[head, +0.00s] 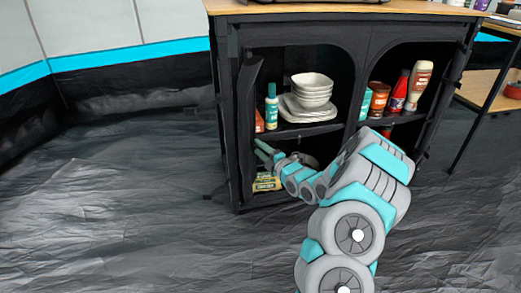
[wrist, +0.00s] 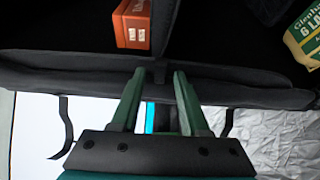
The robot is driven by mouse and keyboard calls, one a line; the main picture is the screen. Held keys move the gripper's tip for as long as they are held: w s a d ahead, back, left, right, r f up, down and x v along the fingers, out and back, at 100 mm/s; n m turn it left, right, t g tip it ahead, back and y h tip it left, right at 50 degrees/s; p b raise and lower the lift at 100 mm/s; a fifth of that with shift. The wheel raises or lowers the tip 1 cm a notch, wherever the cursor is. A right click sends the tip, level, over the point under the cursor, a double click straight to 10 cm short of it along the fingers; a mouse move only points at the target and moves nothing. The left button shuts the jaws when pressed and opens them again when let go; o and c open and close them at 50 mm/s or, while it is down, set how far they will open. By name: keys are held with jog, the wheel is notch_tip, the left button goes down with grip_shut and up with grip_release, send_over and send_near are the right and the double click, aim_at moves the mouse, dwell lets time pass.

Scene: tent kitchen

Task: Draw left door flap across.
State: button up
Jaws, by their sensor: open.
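The left door flap (head: 247,120) is a dark fabric strip, gathered along the left edge of the cupboard's left opening. In the wrist view, a dark fabric band (wrist: 240,90) crosses the picture, probably this flap and the frame edge. My gripper (head: 259,147) is at the left opening, near the flap at shelf height. In the wrist view, its two green fingers (wrist: 160,78) are apart, with their tips over the band. I cannot tell whether they touch the fabric or whether any of it lies between them.
The black fabric cupboard (head: 290,27) holds white bowls (head: 312,88), a teal bottle (head: 271,107) and red bottles (head: 399,92). A yellow-green packet (head: 266,184) lies low inside; an orange box (wrist: 133,24) shows near my fingers. Floor (head: 110,200) at left is clear.

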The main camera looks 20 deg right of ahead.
grip_shut()
jog(key=shift+f, duration=0.1)
dwell(1.2)
